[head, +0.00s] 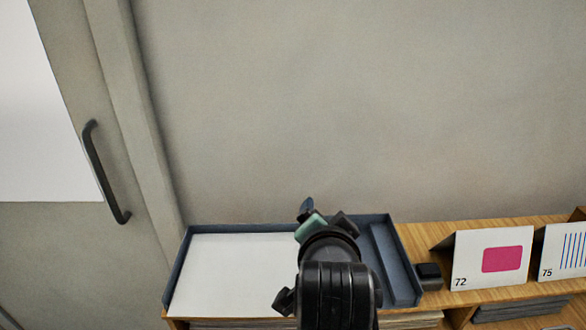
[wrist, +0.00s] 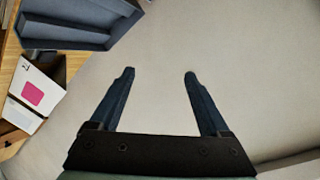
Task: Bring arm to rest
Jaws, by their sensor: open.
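My gripper (wrist: 160,75) shows in the wrist view with its two dark fingers spread apart and nothing between them. Only the plain wall (wrist: 240,50) lies behind the fingers. In the head view my arm rises in front of a dark blue tray (head: 404,265), and my gripper (head: 308,212) is at its upper end, partly hidden by my own wrist. The tray also shows at the upper left of the wrist view (wrist: 60,32).
The tray holds a white sheet (head: 235,270) and sits on a wooden shelf unit (head: 420,235). Folded cards marked 72 (head: 480,282) and 75 (head: 560,272) and a small black block (head: 429,275) stand to its right. A door with a dark handle (head: 98,175) is at left.

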